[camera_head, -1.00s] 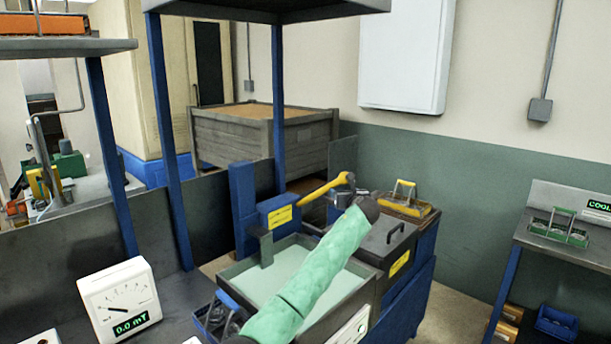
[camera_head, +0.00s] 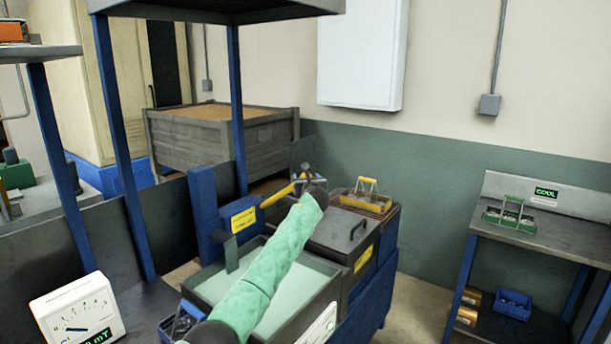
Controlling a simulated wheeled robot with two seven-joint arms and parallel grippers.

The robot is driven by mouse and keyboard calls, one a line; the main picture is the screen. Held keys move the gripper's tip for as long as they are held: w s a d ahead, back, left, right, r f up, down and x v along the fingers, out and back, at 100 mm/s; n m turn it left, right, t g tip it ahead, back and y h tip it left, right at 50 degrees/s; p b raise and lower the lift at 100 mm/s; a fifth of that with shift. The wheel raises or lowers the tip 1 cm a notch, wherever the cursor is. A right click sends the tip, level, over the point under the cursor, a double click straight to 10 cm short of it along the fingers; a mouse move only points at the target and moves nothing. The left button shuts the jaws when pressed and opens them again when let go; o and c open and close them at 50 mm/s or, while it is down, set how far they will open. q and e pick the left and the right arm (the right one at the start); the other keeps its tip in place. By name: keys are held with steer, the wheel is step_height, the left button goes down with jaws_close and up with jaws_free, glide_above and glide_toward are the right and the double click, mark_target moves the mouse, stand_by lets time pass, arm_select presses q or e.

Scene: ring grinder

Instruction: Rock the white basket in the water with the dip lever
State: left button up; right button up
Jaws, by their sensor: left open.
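The dip lever (camera_head: 276,196) is a yellow bar that slants up to the right from a blue housing (camera_head: 226,219) with a yellow label, behind the water tank. My left gripper (camera_head: 304,179), at the end of the green-sleeved arm, is open at the lever's outer end. It is small and dark here, and I cannot tell whether its fingers are around the bar. The tank (camera_head: 204,284) holds pale green water, and my arm crosses over it. I cannot make out the white basket. My right gripper is out of view.
Right of the tank stands a dark lidded box (camera_head: 345,232) with a handle. Behind it is a yellow-handled basket (camera_head: 367,198). A white meter (camera_head: 78,312) is at the lower left. A side table (camera_head: 560,237) at right bears a green-handled rack (camera_head: 510,215).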

arm_select(q)
steer(key=shift+w+a, duration=0.2)
steer(key=shift+w, duration=0.85)
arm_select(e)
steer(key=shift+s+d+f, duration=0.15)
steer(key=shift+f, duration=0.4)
arm_select(q)
steer(key=shift+c, duration=0.4)
